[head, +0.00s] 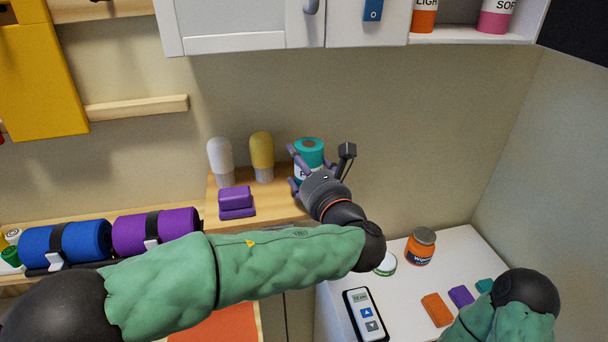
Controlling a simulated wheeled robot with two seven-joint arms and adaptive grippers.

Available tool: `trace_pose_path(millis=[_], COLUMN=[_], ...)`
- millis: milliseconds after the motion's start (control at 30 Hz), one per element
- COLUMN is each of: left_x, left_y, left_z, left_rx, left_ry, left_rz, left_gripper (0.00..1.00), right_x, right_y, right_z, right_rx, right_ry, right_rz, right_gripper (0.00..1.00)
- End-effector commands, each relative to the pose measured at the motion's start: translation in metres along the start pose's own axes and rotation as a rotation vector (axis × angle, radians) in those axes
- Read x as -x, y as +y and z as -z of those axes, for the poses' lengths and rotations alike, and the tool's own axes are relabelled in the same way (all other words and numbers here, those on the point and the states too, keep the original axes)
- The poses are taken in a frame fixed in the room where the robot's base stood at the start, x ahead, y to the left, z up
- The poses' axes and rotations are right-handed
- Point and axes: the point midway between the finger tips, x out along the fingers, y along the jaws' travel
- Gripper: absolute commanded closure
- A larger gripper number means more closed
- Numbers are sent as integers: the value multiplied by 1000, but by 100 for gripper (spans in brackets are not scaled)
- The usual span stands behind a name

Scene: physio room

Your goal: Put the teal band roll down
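The teal band roll (309,147) is upright at the right end of the wooden shelf (270,208), with a brown core showing on top and a white label partly hidden. My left gripper (321,158) is in front of it. One finger is at the roll's left side, and the other, with a dark pad, stands apart from its right side. The fingers look spread. The roll's base is hidden behind the gripper, so I cannot tell if it touches the shelf. My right gripper is out of view; only part of that arm shows at lower right.
A white bottle (220,163), a yellow-topped bottle (262,157) and purple blocks (236,202) stand left of the roll. Blue (66,243) and purple (156,231) rolls lie further left. A white counter (455,258) at right holds an orange jar (420,246). A white cabinet (245,25) hangs above.

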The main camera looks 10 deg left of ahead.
Motion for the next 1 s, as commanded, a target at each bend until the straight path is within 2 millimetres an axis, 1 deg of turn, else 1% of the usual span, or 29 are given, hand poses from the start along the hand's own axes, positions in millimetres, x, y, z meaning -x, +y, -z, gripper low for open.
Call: trace_pose_path(millis=[33, 100, 367, 500, 533, 567, 600, 1000], left_x=[0, 0, 0, 0, 0, 0, 0, 0], left_y=[0, 0, 0, 0, 0, 0, 0, 0], left_z=[10, 16, 15, 19, 20, 20, 19, 17], left_rx=[-2, -2, 1, 1, 0, 0, -1, 0], left_ry=[0, -1, -2, -2, 0, 0, 0, 0], left_rz=[0, -1, -1, -1, -1, -1, 0, 0], left_gripper=[65, 65, 65, 65, 14, 6, 0, 0], right_x=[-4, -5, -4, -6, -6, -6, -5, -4], right_y=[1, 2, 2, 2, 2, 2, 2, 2], right_z=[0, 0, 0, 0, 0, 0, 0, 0], right_rx=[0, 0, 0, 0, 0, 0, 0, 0], right_ry=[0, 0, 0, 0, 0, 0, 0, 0], right_rz=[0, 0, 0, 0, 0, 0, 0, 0], right_gripper=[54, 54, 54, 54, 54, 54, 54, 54])
